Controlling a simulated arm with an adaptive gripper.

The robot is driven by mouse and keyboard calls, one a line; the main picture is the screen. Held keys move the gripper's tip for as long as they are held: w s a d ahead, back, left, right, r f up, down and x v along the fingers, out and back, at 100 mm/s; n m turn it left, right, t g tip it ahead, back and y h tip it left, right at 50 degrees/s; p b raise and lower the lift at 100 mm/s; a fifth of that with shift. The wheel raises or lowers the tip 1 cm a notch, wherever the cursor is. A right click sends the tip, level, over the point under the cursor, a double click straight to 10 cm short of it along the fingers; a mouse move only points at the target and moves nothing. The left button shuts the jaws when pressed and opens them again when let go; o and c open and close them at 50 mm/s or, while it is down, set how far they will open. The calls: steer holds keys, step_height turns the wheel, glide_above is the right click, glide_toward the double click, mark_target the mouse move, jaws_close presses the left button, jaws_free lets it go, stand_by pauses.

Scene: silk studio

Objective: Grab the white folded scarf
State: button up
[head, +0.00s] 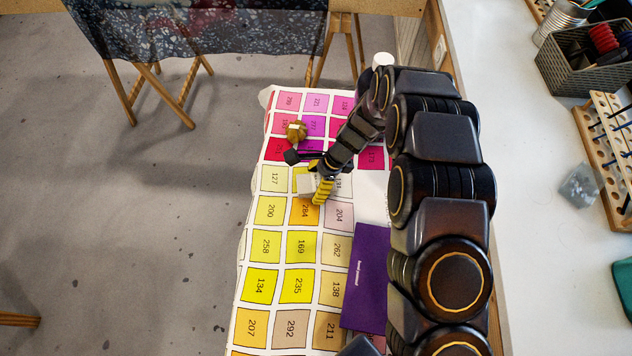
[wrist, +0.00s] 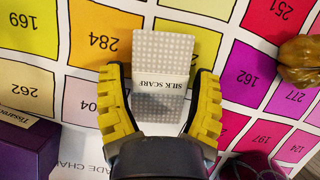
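The white folded scarf (wrist: 163,60) is a pale grey-white checked packet with a band reading "SILK SCARF". It lies on the printed colour-chart cloth. In the head view the scarf (head: 306,184) is partly hidden by my gripper (head: 320,188). In the wrist view my gripper (wrist: 158,76) has its yellow-padded fingers apart, one on each side of the scarf's lower part. Gaps show between the fingertips and the scarf's sides. The scarf's bottom end runs down toward my gripper's palm.
A golden-brown lump (head: 296,131) lies on the cloth (head: 249,227) beyond my gripper. A purple box (head: 367,275) lies nearer, right of the chart's middle. A white counter (head: 535,180) with a grey basket (head: 585,62) and a wooden rack (head: 607,145) runs along the right.

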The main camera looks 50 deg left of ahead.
steer(key=c, duration=0.5)
steer(key=shift+r, duration=0.15)
